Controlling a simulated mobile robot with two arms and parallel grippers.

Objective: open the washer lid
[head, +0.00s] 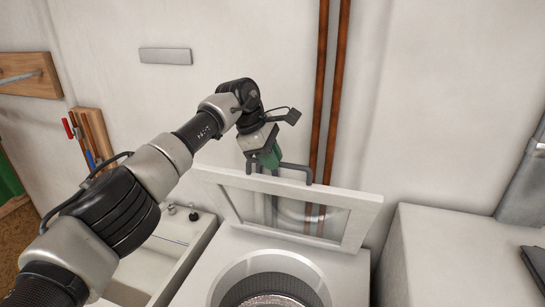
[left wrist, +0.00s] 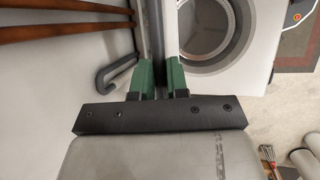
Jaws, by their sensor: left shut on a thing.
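The washer (head: 340,280) is white, with its round drum opening (head: 275,290) uncovered at the bottom of the head view. Its lid (head: 335,197), a white frame with a clear window, stands raised at the back, near the wall. My left gripper (head: 267,160) is at the lid's upper edge, with green fingers shut on it. In the left wrist view, the lid (left wrist: 158,30) shows edge-on between the green fingers (left wrist: 160,75), and the drum opening (left wrist: 203,28) is to its right. A grey handle (head: 297,167) sits by the lid's top edge. My right gripper is out of view.
Copper pipes (head: 331,90) run down the wall behind the lid. A white sink (head: 160,250) stands left of the washer, below my left arm. A white box-shaped unit (head: 450,250) stands to the right. Tools hang on a wooden rack (head: 95,125) at the left.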

